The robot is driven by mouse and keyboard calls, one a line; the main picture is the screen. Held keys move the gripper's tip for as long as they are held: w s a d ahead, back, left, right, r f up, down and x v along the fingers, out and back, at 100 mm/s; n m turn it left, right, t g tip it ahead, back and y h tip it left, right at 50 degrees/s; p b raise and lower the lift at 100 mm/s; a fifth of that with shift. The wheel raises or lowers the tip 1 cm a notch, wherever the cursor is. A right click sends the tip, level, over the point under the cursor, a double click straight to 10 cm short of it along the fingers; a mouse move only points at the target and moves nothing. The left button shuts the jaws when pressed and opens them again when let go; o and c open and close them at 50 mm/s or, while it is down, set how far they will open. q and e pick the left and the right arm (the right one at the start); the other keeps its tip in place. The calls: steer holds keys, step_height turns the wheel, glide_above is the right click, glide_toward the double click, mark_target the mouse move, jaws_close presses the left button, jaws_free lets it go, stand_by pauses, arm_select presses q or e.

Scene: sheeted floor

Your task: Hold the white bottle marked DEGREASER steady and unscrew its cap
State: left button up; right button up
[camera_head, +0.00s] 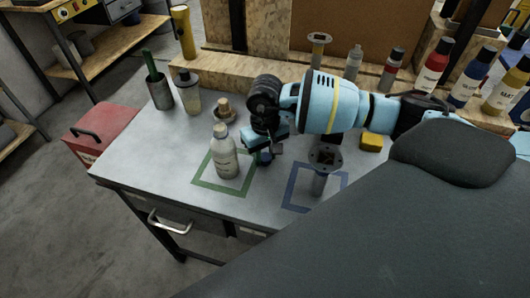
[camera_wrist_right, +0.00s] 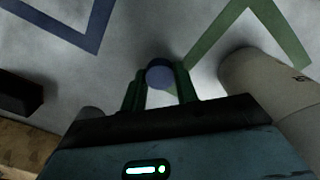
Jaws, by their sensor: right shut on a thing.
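The white bottle (camera_head: 226,160) stands upright inside the green square outline on the grey table. Its narrow top is pale, and I cannot tell whether a cap is on it; its label is too small to read. My right gripper (camera_head: 262,156) is beside the bottle, on its right, apart from its top. In the right wrist view the gripper (camera_wrist_right: 161,84) is shut on a small round blue thing (camera_wrist_right: 160,73), which looks like a cap. The bottle's pale side (camera_wrist_right: 270,85) shows at the right there. My left gripper is not in view.
A blue square outline (camera_head: 290,195) lies to the right, with a dark-topped post (camera_head: 325,160) in it. A grey cup (camera_head: 160,95), a clear bottle (camera_head: 189,98) and a small tan-topped item (camera_head: 225,110) stand behind. A yellow block (camera_head: 371,141) sits at right. The table's front left is clear.

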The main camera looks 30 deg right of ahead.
mark_target(265, 157)
steer(key=o, duration=1.1)
steer(key=shift+r, duration=0.45)
step_height(265, 157, up, 11)
steer(key=shift+r+b, duration=0.2)
steer(key=shift+b, duration=0.1)
